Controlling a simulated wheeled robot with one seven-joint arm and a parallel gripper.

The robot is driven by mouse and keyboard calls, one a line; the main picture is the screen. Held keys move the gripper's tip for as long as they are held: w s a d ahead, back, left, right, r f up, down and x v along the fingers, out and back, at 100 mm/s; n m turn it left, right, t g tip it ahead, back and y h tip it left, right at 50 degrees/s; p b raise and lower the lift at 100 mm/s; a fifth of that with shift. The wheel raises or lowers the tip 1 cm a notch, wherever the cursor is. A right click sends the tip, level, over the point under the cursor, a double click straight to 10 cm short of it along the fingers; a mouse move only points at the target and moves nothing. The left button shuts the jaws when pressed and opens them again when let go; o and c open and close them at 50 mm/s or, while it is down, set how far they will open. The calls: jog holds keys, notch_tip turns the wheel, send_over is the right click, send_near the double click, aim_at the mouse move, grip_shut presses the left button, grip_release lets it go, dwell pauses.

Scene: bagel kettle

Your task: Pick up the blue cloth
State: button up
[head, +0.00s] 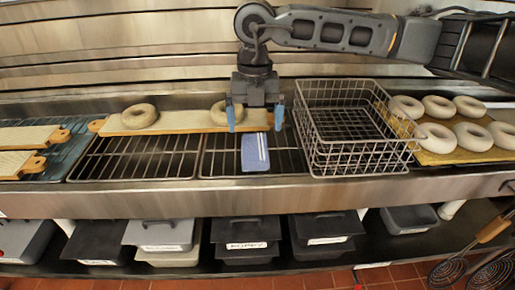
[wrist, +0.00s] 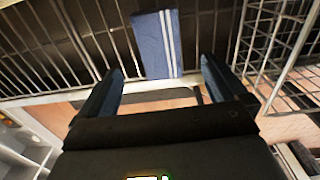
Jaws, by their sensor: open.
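The blue cloth (head: 255,153) is a flat, folded rectangle with white stripes along its right side. It lies on the dark wire rack, near the front metal edge. In the wrist view the cloth (wrist: 155,45) shows ahead of the fingers, between their lines. My gripper (head: 254,119) points down with its blue fingertips spread, one on each side. In the head view it appears just behind and above the cloth. In the wrist view my gripper (wrist: 160,85) is open and nothing is between its fingers.
An empty wire basket (head: 345,122) stands close to the right of the cloth. A wooden board (head: 185,121) with bagels lies behind it. A tray (head: 470,153) of several bagels is at the far right. Bare rack (head: 130,158) lies to the left.

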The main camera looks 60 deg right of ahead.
aim_at(254, 146)
jog(key=shift+d+f, duration=0.25)
jog(key=shift+f, duration=0.1)
jog(key=shift+a+f+p, duration=0.15)
jog(key=shift+f+p, duration=0.3)
jog(key=shift+f, duration=1.3)
jog(key=shift+a+f+p, duration=0.15)
jog(key=shift+f+p, duration=0.25)
jog(key=shift+f, duration=1.35)
jog(key=shift+w, duration=0.1)
jog(key=c, duration=1.1)
